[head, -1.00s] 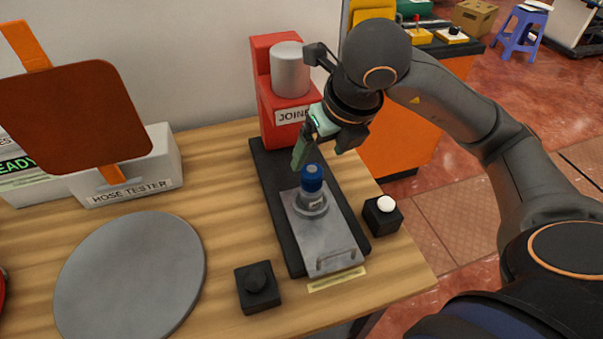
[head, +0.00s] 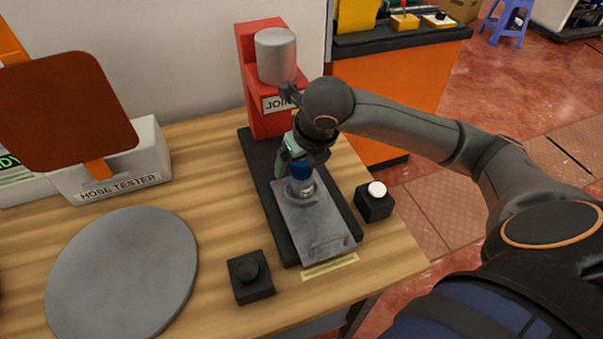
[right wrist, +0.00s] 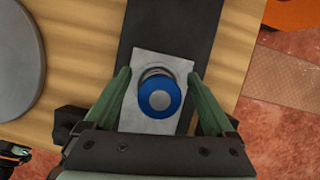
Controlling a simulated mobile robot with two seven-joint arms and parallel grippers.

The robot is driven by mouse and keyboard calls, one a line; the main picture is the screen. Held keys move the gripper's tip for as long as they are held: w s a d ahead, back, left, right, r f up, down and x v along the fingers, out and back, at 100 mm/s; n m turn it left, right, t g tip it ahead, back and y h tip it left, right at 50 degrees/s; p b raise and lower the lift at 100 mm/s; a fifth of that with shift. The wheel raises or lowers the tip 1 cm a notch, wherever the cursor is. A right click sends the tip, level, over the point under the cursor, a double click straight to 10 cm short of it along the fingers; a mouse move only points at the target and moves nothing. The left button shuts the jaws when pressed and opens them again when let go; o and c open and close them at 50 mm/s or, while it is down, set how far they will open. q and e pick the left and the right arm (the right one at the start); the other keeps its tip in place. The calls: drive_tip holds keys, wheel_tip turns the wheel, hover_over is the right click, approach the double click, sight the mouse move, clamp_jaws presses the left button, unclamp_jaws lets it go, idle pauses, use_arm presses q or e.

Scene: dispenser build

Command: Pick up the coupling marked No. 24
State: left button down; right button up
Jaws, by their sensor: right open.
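The coupling (head: 302,178), with a blue top and a grey body, stands upright on the metal plate (head: 318,228) of the joiner's black base. A mark on its body is too small to read. In the right wrist view the coupling's round blue cap (right wrist: 160,97) shows from above. My right gripper (head: 297,160) is just above and behind the coupling. Its two green fingers are open, one on each side of the cap in the right wrist view, with gaps between them and it.
The red joiner (head: 264,92) with its grey cylinder stands behind. Black button boxes stand left (head: 250,277) and right (head: 374,201) of the base. A grey round disc (head: 122,272) and the hose tester (head: 112,172) are at left.

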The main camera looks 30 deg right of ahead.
drive_tip(key=shift+f, duration=0.2)
drive_tip(key=shift+w, duration=0.1)
clamp_jaws()
idle(0.5)
drive_tip(key=shift+r, duration=0.15)
